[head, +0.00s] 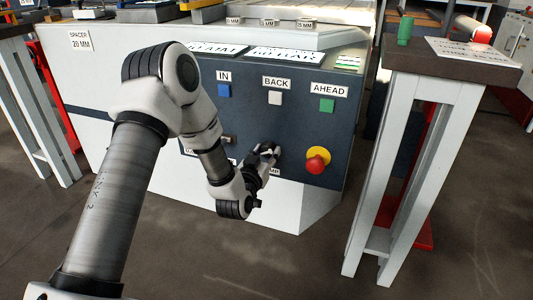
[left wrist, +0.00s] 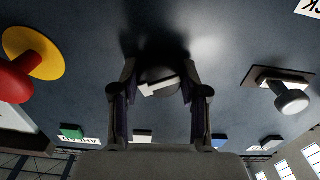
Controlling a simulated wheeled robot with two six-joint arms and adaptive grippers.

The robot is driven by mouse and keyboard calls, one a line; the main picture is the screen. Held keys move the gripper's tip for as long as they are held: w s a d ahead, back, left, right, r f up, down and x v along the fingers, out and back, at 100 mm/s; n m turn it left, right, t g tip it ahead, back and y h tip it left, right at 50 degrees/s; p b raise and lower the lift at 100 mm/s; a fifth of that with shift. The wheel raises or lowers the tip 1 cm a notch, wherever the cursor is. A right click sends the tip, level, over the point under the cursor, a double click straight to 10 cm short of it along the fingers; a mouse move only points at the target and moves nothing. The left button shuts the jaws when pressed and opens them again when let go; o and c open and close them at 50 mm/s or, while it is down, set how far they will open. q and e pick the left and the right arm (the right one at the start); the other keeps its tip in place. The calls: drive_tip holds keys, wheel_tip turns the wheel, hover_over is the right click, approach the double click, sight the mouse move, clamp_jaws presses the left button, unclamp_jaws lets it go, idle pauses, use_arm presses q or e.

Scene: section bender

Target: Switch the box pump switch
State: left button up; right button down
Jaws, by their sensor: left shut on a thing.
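The dark control panel (head: 345,112) is on the front of the bender's box. My left gripper (head: 267,153) is at the panel's lower middle, above a partly hidden label ending in "MP" (head: 274,171). In the left wrist view, my left gripper (left wrist: 160,88) has its two fingers on either side of a round dark switch with a pale pointer bar (left wrist: 158,86), the pump switch. It is shut on this switch. The pointer bar lies slightly tilted across the knob. My right gripper is in neither view.
A red stop button on a yellow disc (head: 317,160) is right of my gripper. Blue (head: 224,91), white (head: 275,98) and green (head: 326,105) buttons sit above. A lever switch (left wrist: 290,97) is on the other side. A side table (head: 460,72) stands right.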

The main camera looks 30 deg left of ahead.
use_arm(q)
drive_tip(key=shift+n, duration=1.5)
drive_tip(key=n, duration=0.2)
drive_tip(key=shift+n, duration=0.4)
drive_tip(key=n, duration=0.6)
drive_tip(key=o, duration=1.1)
drive_tip(key=shift+o, duration=0.2)
